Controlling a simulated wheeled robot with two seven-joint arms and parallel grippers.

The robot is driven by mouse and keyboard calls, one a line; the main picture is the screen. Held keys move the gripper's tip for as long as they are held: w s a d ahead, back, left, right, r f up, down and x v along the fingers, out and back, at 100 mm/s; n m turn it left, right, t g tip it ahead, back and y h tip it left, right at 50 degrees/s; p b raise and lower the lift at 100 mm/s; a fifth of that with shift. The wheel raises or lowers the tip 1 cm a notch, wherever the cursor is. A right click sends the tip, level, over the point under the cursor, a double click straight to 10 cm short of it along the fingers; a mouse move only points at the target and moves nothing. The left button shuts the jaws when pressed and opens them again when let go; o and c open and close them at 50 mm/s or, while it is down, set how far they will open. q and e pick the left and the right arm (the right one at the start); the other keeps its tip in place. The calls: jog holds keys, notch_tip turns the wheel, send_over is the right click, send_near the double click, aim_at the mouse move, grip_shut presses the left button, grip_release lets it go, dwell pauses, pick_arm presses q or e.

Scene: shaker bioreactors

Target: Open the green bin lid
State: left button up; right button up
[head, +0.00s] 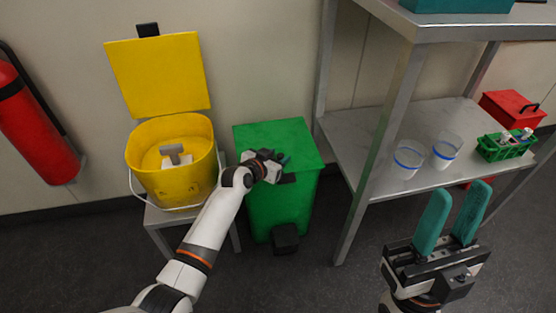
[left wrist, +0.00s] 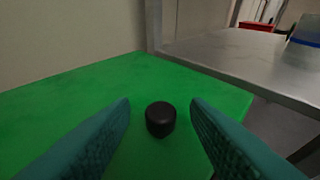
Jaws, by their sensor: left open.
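The green bin (head: 285,205) stands on the floor, and its flat green lid (head: 295,135) is shut on top. In the left wrist view the lid (left wrist: 90,90) fills the lower half. A small black knob (left wrist: 160,119) stands on it, between the teal fingertips of my left gripper (left wrist: 160,105). In the head view my left gripper (head: 279,160) is open over the front part of the lid, and the arm hides some of the lid. My right gripper (head: 455,195) is open and empty at the lower right.
A yellow bin (head: 170,190) with its lid up stands on a small stool left of the green bin. A metal shelf (head: 375,130) with cups (head: 408,160), a green rack (head: 507,148) and a red box (head: 512,108) is close on the right. A black pedal (head: 286,238) sits at the green bin's foot.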

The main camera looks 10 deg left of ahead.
pick_arm(q)
jog(key=shift+w+d, duration=0.15)
jog(key=shift+w, duration=0.15)
jog(key=shift+f, duration=0.1)
grip_shut()
